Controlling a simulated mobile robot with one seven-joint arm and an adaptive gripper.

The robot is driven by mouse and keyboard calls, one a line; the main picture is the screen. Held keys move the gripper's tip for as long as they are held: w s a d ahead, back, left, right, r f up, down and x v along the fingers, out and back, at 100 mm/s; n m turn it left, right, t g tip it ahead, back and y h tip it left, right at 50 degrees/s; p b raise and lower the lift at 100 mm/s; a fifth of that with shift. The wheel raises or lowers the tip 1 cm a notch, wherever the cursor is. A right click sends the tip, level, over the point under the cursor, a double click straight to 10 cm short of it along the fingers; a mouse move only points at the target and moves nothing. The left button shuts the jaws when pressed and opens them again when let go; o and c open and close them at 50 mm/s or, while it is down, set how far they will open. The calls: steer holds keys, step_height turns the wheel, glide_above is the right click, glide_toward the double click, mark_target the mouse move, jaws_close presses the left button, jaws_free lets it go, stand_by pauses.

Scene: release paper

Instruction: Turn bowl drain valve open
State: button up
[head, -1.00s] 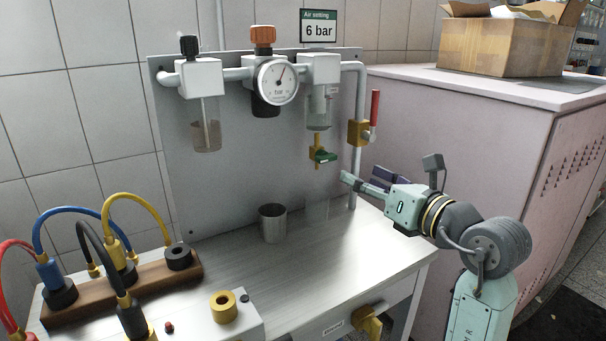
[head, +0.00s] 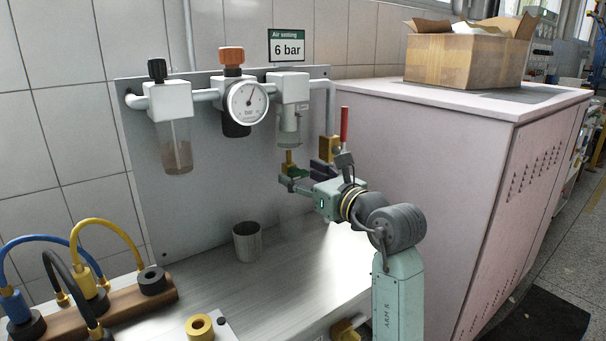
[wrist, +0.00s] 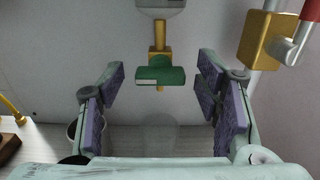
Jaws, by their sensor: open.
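The bowl drain valve is a brass fitting with a green handle (wrist: 160,76), hanging under the right-hand clear bowl (head: 289,124). In the wrist view the green handle lies crosswise, ahead of and between my fingers. In the head view the brass stem (head: 289,158) shows, and the handle is partly hidden by my gripper (head: 294,180). My gripper is open, with purple pads on either side of the handle's line. In the wrist view there are gaps between the handle and both pads (wrist: 158,95), and nothing is held.
A brass valve with a red lever (head: 344,124) stands just right of the drain valve. A metal cup (head: 247,242) stands on the bench below. A left bowl (head: 175,146) and a pressure gauge (head: 247,104) are on the panel.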

steer(key=shift+w, duration=0.1)
steer(key=shift+c, duration=0.3)
steer(key=c, duration=1.1)
